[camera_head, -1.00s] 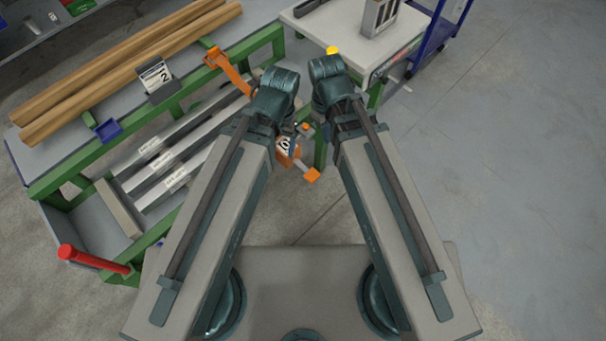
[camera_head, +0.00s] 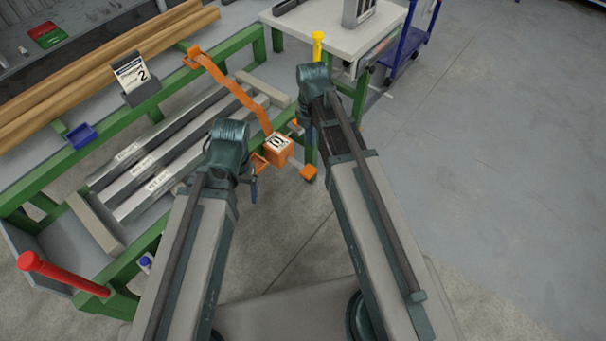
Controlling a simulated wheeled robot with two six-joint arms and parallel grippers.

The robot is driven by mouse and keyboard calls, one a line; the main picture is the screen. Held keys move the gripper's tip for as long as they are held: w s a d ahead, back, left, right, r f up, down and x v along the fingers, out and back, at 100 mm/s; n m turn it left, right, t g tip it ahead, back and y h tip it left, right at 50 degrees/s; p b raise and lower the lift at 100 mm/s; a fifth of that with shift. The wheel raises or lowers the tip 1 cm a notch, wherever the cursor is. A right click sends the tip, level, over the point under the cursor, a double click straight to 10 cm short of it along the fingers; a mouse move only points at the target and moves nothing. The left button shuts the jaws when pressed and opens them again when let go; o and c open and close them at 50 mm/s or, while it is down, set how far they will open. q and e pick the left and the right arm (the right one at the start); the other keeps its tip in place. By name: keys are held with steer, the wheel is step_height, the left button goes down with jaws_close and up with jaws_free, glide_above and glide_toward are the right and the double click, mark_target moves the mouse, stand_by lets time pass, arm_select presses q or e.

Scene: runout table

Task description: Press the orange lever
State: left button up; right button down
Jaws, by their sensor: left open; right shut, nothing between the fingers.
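An orange box with a dial face (camera_head: 279,147) stands at the near right corner of the green-framed table. A short lever with a grey shaft and an orange end (camera_head: 308,172) sticks out from it, low and to the right. A long orange arm (camera_head: 232,84) runs from the box to the back rail. My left gripper (camera_head: 254,184) is open, just left of the box and largely hidden under its wrist. My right gripper (camera_head: 304,130) is shut and empty, above and right of the box, mostly hidden by its arm. I cannot tell whether either touches anything.
Wooden beams (camera_head: 100,72) and grey metal bars (camera_head: 165,150) lie on the green-framed table (camera_head: 110,160). A red handle (camera_head: 62,274) projects at left. A yellow-topped post (camera_head: 317,45) stands by the white table (camera_head: 335,25). The floor at right (camera_head: 480,170) is clear.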

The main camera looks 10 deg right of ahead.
mark_target(309, 171)
steer(key=shift+f, duration=0.15)
steer(key=shift+f, duration=0.15)
step_height(309, 171, down, 14)
steer(key=b, duration=1.4)
